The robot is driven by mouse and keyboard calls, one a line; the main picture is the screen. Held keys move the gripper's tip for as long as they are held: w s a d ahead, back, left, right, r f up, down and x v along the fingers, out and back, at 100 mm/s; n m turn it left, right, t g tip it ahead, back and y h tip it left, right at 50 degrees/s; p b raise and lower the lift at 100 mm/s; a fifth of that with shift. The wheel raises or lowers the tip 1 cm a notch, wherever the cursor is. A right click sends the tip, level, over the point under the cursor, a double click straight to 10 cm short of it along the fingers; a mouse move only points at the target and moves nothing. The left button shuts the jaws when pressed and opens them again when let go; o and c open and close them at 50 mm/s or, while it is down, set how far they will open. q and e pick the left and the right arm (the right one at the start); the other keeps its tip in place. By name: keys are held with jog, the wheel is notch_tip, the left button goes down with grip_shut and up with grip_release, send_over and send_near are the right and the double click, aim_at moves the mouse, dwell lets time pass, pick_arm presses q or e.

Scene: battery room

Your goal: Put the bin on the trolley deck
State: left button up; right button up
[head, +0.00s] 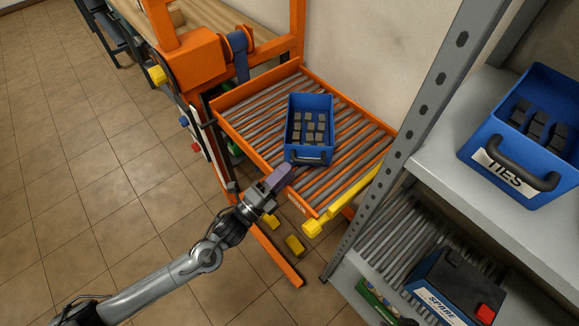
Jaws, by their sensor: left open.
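A blue bin (322,155) holding several dark blocks sits upright on the roller deck of the orange trolley (229,104). Its dark handle (308,158) is on the side toward me. My left gripper (280,176) is open at the deck's near edge, just left of and below the bin's handle in the picture. It looks apart from the bin and holds nothing that I can see. A second blue bin (546,183), labelled TIES, stands on the grey shelf at the right and also holds dark blocks. My right gripper is not in view.
A grey shelf post (408,132) stands right of the trolley. A blue battery (437,287) marked SPARE sits on the lower roller shelf. A yellow bar (345,203) runs along the deck's right edge. The tiled floor (90,150) at left is clear.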

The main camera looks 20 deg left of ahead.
pick_arm(q)
jog(key=s+a+f+n+g+y, duration=0.3)
jog(key=s+n+g, duration=0.1)
jog(key=s+n, duration=0.3)
jog(key=s+a+f+n+g+y, duration=0.3)
jog(key=s+n, duration=0.5)
jog(key=s, duration=0.3)
jog(key=s+a+f+n+g+y, duration=0.3)
jog(key=s+f+n+g+y, duration=0.1)
jog(key=s+n+g, duration=0.3)
jog(key=shift+s+a+f+n+y+p, duration=0.2)
jog(key=shift+s+f+n+y+p, duration=0.15)
jog(key=shift+s, duration=0.7)
notch_tip(320, 180, up, 38)
jog(key=p, duration=3.8)
jog(key=shift+r, duration=0.25)
